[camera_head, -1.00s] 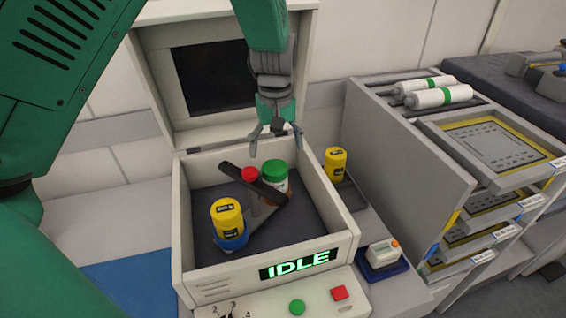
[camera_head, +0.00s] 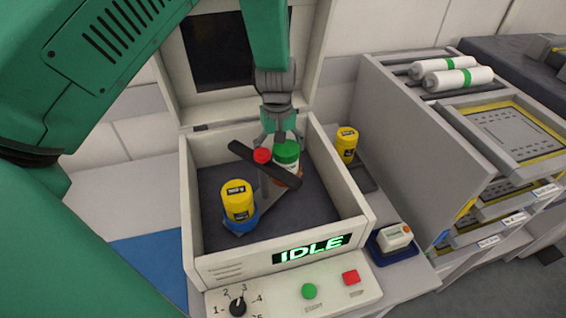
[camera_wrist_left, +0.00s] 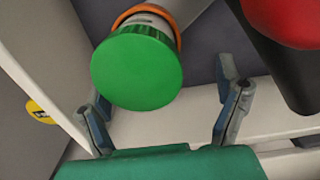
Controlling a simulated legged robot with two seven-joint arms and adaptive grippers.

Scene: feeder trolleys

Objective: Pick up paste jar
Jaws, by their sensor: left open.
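A jar with a green lid (camera_head: 286,152) and an orange ring stands in the open white machine box. A yellow jar (camera_head: 238,200) sits in a blue holder at the front left of the box, and another yellow jar (camera_head: 346,143) stands outside to the right. My left gripper (camera_head: 280,142) is open and points down, just above and behind the green lid. In the left wrist view, the green lid (camera_wrist_left: 137,68) shows beyond and partly between the spread fingers (camera_wrist_left: 163,108). No finger visibly grips it. My right gripper is not in view.
A dark bar (camera_head: 263,165) and a red cap (camera_head: 262,155) lie close beside the green lid. The box's right wall (camera_head: 340,185) is near. A grey trolley (camera_head: 400,130) stands to the right. A small white device (camera_head: 394,238) sits at front right.

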